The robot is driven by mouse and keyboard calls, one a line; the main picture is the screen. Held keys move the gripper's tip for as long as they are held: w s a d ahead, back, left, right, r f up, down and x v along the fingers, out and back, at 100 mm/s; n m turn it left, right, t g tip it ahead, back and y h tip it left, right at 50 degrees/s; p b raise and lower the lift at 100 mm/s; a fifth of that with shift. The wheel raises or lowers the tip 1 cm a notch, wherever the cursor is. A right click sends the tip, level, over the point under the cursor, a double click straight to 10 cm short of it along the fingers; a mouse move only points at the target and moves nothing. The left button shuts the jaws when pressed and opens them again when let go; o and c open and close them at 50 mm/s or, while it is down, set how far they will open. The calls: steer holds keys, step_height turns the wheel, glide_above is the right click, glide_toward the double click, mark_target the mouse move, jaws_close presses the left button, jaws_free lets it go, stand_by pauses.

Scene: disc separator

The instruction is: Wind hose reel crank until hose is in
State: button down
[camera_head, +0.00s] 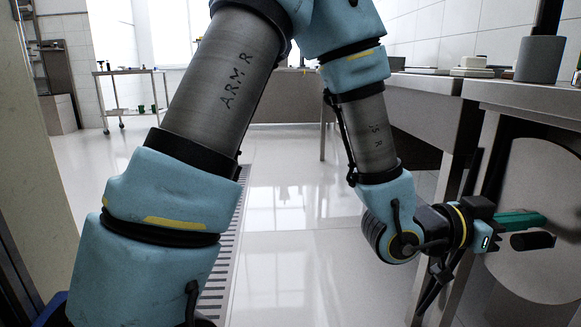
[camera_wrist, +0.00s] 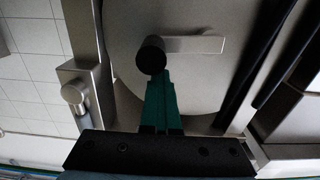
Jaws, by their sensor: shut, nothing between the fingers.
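The hose reel shows as a pale round disc (camera_head: 523,180) under the bench at the right in the head view. It fills the middle of the wrist view (camera_wrist: 195,85). A flat metal crank arm (camera_wrist: 195,44) runs right from a black knob handle (camera_wrist: 151,55). The knob (camera_head: 533,240) also shows in the head view, just below my green fingers. My gripper (camera_head: 540,218) is shut and empty. In the wrist view its fingertips (camera_wrist: 160,76) are close to the knob's lower edge; I cannot tell whether they touch it. No hose is visible.
Metal benches (camera_head: 525,93) run along the right side, above the reel. A grey cylinder (camera_head: 541,60) stands on the nearer one. A floor drain grate (camera_head: 222,250) lies beside my arm. A wheeled trolley (camera_head: 130,105) stands far back left. The middle floor is clear.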

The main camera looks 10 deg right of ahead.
steer(key=w+r+p, duration=0.2)
steer(key=w, duration=0.1)
steer(key=w+r+p, duration=0.1)
steer(key=w, duration=0.1)
steer(key=shift+d+r, duration=0.1)
steer(key=c, duration=1.6)
jaws_free()
jaws_free()
